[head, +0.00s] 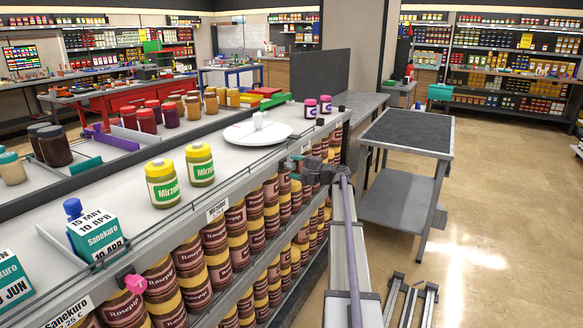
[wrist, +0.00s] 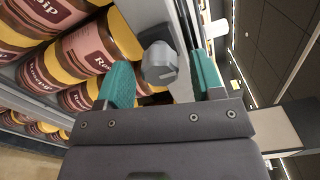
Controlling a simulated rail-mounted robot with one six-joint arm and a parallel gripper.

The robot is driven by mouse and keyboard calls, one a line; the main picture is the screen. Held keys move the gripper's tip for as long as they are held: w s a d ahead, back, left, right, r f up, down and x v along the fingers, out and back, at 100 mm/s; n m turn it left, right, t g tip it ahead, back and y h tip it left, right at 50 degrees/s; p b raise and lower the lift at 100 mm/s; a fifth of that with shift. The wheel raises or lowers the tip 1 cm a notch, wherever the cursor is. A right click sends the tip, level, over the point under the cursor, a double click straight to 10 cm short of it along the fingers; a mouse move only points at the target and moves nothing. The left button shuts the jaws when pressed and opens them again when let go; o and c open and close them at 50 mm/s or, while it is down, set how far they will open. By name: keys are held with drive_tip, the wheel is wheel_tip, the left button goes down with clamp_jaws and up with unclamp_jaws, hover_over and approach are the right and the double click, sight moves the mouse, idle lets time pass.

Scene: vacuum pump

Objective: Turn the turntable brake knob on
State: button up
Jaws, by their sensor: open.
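A grey knob (wrist: 160,62) shows in the wrist view, on the shelf edge beside the stacked jars. My gripper (wrist: 162,72) is open, with one teal finger on each side of the knob. I cannot tell whether either finger touches it. In the head view, my gripper (head: 294,165) is at the counter's front edge, below and right of the round white turntable (head: 270,134). A small white object (head: 259,121) stands on the turntable. The knob cannot be made out in the head view, where the gripper is in front of that spot.
Stacked brown jars (head: 215,235) fill the shelves under the counter. Two green-labelled jars (head: 200,164) stand on the counter, left of the turntable. A pink knob-like part (head: 135,284) is on the near front edge. A grey side table (head: 408,132) stands to the right, with open floor around it.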

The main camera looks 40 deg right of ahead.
drive_tip(key=v, duration=0.9)
